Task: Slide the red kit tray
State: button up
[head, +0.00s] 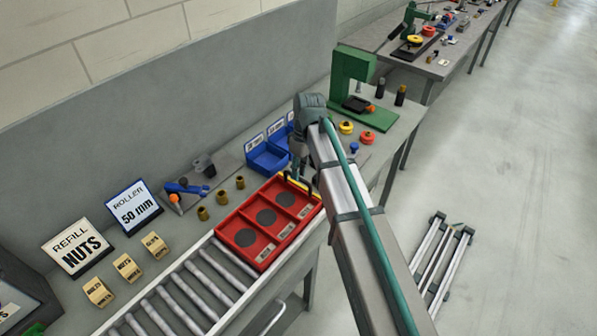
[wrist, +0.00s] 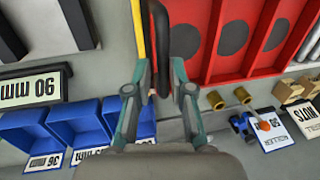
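The red kit tray (head: 257,228) lies at the far end of the roller conveyor in the head view, with three compartments, each with a dark disc. It also shows at the upper right in the wrist view (wrist: 257,38). A dark handle (wrist: 160,48) stands at its end, beside a yellow strip (wrist: 138,35). My gripper (wrist: 162,72) is at this handle, its fingers apart on either side of it. A gap seems to show between the handle and the right finger; contact on the left is unclear. In the head view, my arm partly hides the gripper.
Bare conveyor rollers (head: 190,287) lie left of the tray. Brass rollers (head: 221,197), wooden nut blocks (head: 127,267) and sign cards line the back. Blue bins (head: 268,157) and a green press (head: 353,75) stand beyond the tray.

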jog(key=shift+o, duration=1.2)
jog(key=shift+w, duration=0.15)
notch_tip(320, 180, up, 12)
jog(key=w+d, duration=0.1)
jog(key=shift+w+d, duration=0.2)
jog(key=shift+w, duration=0.15)
jog(key=shift+f, duration=0.1)
